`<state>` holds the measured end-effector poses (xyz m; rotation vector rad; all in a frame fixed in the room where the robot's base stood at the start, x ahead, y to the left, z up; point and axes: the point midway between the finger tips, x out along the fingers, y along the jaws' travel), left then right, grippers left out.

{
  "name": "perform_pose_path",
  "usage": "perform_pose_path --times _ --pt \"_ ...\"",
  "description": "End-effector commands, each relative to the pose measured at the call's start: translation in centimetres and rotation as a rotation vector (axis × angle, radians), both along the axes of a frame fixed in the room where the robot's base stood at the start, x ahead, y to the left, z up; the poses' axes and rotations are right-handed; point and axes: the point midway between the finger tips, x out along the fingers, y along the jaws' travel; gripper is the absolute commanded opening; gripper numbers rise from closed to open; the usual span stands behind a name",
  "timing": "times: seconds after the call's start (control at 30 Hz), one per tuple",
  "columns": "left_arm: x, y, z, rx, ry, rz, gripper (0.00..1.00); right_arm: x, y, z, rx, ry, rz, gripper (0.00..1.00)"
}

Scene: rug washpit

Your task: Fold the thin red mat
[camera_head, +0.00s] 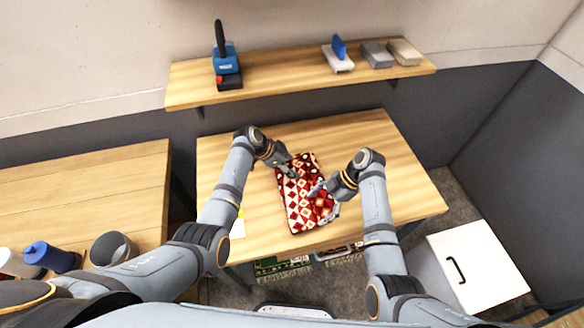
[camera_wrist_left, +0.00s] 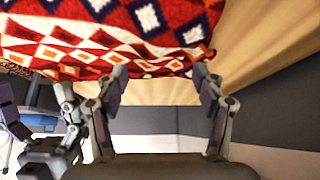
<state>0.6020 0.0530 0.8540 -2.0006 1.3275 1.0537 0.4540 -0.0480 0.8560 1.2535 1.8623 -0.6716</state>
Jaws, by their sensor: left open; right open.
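The thin red mat (camera_head: 300,218), patterned with red, white and dark diamonds, lies on the wooden table (camera_head: 235,150). In the left wrist view the mat (camera_wrist_left: 120,30) fills the top, with a slightly wavy edge. I cannot tell whether it has more than one layer. My left gripper (camera_head: 288,171) is open over the mat's far left part; its spread fingers (camera_wrist_left: 162,75) are at the mat's edge in the wrist view, with nothing clearly gripped. My right gripper (camera_head: 324,200) is open at the mat's right side, low over it, hiding part of the pattern.
A shelf (camera_head: 290,80) above the table holds a blue tool (camera_head: 226,62), a brush (camera_head: 339,54) and grey blocks (camera_head: 376,54). A side table (camera_head: 90,190) at left holds bottles and a cup (camera_head: 112,248). A white cabinet (camera_head: 480,265) stands right. The table's right part is clear.

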Motion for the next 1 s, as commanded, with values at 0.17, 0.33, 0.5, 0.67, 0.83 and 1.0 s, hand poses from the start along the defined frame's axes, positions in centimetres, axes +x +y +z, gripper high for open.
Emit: perform_pose_path --times 0.17,0.33,0.5,0.67,0.83,1.0 --pt "0.6 0.5 0.2 0.0 0.0 0.005 0.84 0.0 0.0 0.0 -0.001 0.0 0.0 0.87" --pt "0.7 0.5 0.1 -0.001 0.002 0.006 0.87 0.0 0.0 0.0 -0.001 -0.001 -0.001 0.87" --pt "0.7 0.5 0.2 -0.001 0.002 0.006 0.87 0.0 0.0 0.0 -0.001 -0.001 -0.001 0.87" --pt "0.7 0.5 1.0 0.0 0.001 0.005 0.87 0.0 0.0 0.8 -0.001 -0.001 -0.001 0.87" --pt "0.7 0.5 3.2 -0.001 0.001 0.005 0.87 0.0 0.0 3.1 -0.001 -0.001 -0.001 0.87" --pt "0.7 0.5 6.1 0.0 0.001 0.005 0.87 0.0 0.0 6.0 0.0 -0.001 -0.001 0.87"
